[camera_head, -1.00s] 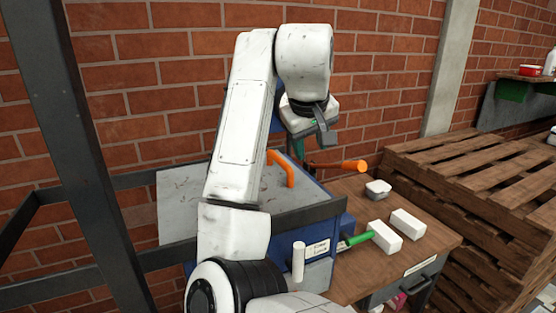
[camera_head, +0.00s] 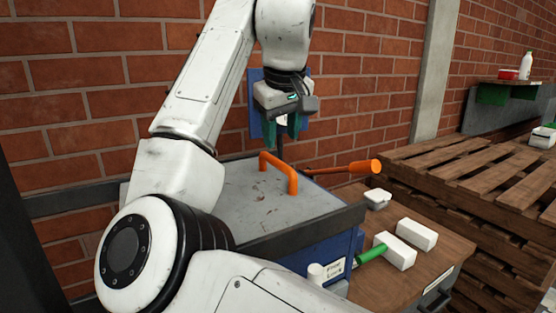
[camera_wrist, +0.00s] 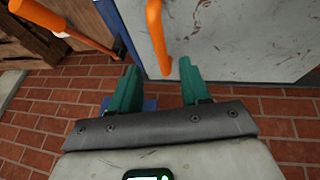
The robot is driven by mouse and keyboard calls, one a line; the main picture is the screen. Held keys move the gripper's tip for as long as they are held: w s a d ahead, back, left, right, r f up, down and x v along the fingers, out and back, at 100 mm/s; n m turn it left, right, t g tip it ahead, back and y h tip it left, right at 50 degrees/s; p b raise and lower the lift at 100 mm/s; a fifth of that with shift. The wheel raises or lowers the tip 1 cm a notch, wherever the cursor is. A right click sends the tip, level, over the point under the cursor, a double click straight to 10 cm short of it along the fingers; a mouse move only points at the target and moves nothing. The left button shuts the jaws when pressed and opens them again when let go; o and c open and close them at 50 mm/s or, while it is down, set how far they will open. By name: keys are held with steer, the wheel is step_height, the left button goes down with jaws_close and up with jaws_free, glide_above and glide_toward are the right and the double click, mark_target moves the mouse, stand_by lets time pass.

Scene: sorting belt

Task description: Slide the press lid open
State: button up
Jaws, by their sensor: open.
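The press lid (camera_head: 245,205) is a flat, scuffed grey plate on top of the blue press body (camera_head: 335,250). An orange bar handle (camera_head: 279,166) stands up from the lid. My gripper (camera_head: 288,138) is above and just behind the handle, pointing down, with green fingers apart and empty. In the wrist view, the handle (camera_wrist: 157,38) lies just ahead of the gap between my fingertips (camera_wrist: 158,70), and I see no contact. The lid (camera_wrist: 220,35) fills the upper right there. My arm hides the lid's left part in the head view.
An orange lever (camera_head: 345,169) sticks out right of the lid. A green handle (camera_head: 371,254), a white cylinder (camera_head: 316,272) and white blocks (camera_head: 417,234) are near the press's right side. Wooden pallets (camera_head: 480,165) stand right; a brick wall (camera_head: 350,110) is behind.

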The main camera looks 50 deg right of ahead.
mark_target(279, 162)
steer(key=x, duration=0.7)
steer(key=shift+w+d+f, duration=0.1)
steer(key=shift+d+f, duration=0.05)
steer(key=shift+f, duration=0.1)
jaws_close()
stand_by(0.4)
